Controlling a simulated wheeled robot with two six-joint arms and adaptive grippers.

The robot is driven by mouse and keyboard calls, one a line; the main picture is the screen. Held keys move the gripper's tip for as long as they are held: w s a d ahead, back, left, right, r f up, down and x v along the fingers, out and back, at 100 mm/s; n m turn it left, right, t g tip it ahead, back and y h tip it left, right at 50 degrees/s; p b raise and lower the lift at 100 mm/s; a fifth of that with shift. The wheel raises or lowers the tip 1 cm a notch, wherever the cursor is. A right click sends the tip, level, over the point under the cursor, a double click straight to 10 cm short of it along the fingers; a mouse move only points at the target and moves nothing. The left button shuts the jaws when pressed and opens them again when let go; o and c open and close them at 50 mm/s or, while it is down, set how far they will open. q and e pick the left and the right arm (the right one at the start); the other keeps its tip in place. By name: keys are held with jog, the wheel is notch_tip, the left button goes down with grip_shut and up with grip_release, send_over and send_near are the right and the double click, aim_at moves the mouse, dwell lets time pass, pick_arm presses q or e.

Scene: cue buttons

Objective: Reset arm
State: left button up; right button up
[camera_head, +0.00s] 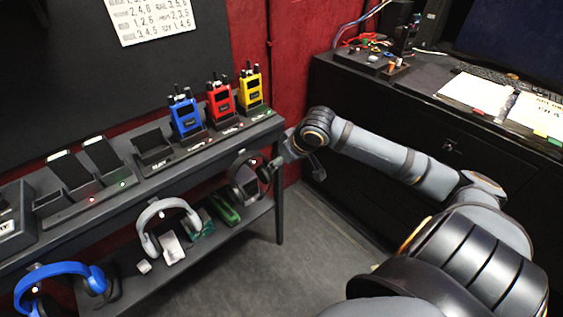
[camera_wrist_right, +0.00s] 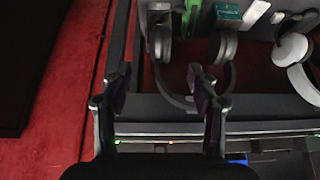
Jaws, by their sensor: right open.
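My right arm (camera_head: 400,165) reaches in from the right in the head view. Its gripper is at the right end of the shelf unit, close to the dark headphones (camera_head: 243,178). In the right wrist view the right gripper (camera_wrist_right: 158,84) is open, with nothing between its two fingers. The dark headphones (camera_wrist_right: 226,75) show there beyond the fingers, partly behind the right one. I cannot tell whether the gripper touches them. My left gripper is out of view.
Blue (camera_head: 185,116), red (camera_head: 220,100) and yellow (camera_head: 250,88) radios stand in chargers on the shelf top (camera_head: 200,152). White headphones (camera_head: 150,212) and blue headphones (camera_head: 60,268) hang below. A black cabinet (camera_head: 390,115) stands behind my arm. The grey floor (camera_head: 310,245) is clear.

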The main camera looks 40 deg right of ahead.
jog(key=w+d+f+m+h, duration=0.1)
jog(key=d+f+m, duration=0.1)
jog(key=d+f, duration=0.6)
jog(key=w+d+f+m, duration=0.15)
jog(key=d+f, duration=0.25)
jog(key=f, duration=0.8)
jog(key=s+f+g+h, duration=0.1)
jog(key=s+f, duration=0.5)
jog(key=f, duration=0.3)
jog(key=s+f+g+h, duration=0.1)
jog(key=s+f, duration=0.5)
jog(key=f, duration=0.4)
jog(key=s+a+f+n+g+y, duration=0.1)
jog(key=s+a+f, duration=0.5)
jog(key=s, duration=0.4)
jog(key=s+a+f+n+g, duration=0.1)
jog(key=s+a+f, duration=0.45)
jog(key=s, duration=0.35)
jog(key=s+a+f+n+g+y, duration=0.1)
jog(key=s+a+f, duration=0.5)
jog(key=s, duration=0.4)
notch_tip(320, 180, up, 12)
jog(key=p, duration=1.2)
jog(key=shift+w+d+r+p, duration=0.15)
jog(key=shift+d+r+p, duration=0.1)
jog(key=shift+d+p, duration=0.15)
